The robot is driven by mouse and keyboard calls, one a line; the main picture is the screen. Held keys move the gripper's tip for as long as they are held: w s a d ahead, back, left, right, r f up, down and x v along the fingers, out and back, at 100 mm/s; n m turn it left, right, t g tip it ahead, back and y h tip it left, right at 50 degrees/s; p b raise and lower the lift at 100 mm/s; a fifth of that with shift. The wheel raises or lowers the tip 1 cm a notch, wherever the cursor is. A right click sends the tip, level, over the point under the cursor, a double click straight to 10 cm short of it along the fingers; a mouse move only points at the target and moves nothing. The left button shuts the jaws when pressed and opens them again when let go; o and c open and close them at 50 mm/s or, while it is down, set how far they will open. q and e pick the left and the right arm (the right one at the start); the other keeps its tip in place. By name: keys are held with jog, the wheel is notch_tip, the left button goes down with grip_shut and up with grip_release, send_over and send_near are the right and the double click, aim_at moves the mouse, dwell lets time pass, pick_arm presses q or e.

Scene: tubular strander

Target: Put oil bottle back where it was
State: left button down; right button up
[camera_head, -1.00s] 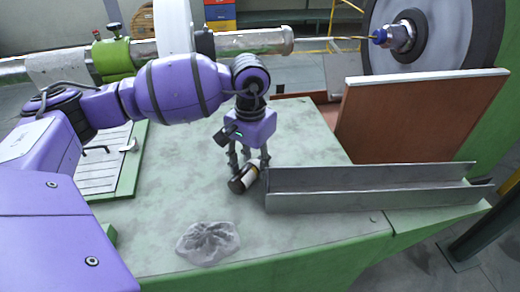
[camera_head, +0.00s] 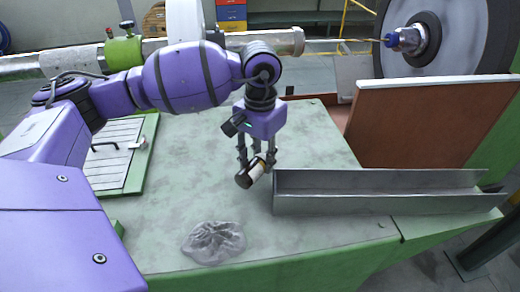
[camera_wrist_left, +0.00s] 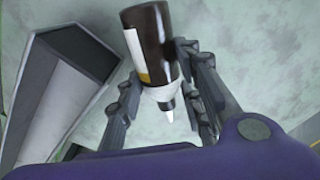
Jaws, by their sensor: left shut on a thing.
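The oil bottle (camera_head: 251,173) is dark brown with a white and yellow label and a pale nozzle. My left gripper (camera_head: 257,163) is shut on it, just left of the metal channel's end. The bottle is tilted, with its dark base toward the lower left in the head view. In the left wrist view, the bottle (camera_wrist_left: 150,45) lies between the fingers (camera_wrist_left: 165,90), its nozzle pointing toward the palm. I cannot tell whether the bottle touches the table. My right gripper is not in view.
A grey metal channel (camera_head: 380,205) lies on the green worktable (camera_head: 190,180), right of the bottle. A crumpled grey cloth (camera_head: 213,242) lies near the front edge. A brown panel (camera_head: 425,125) stands behind the channel. The table between cloth and slatted plate (camera_head: 115,165) is clear.

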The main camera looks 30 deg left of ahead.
pick_arm(q)
jog(key=s+r, duration=0.1)
jog(key=r, duration=0.1)
jog(key=s+d+r, duration=0.1)
jog(key=r, duration=0.1)
jog(key=s+r, duration=0.2)
jog(key=shift+d, duration=0.2)
jog(key=s+d+r, duration=0.1)
jog(key=s+r, duration=0.1)
jog(key=s, duration=0.2)
jog(key=s+d+r+b, duration=0.1)
jog(key=s+d+r, duration=0.1)
jog(key=s, duration=0.3)
jog(key=shift+s+r, duration=0.15)
jog(key=shift+r, duration=0.15)
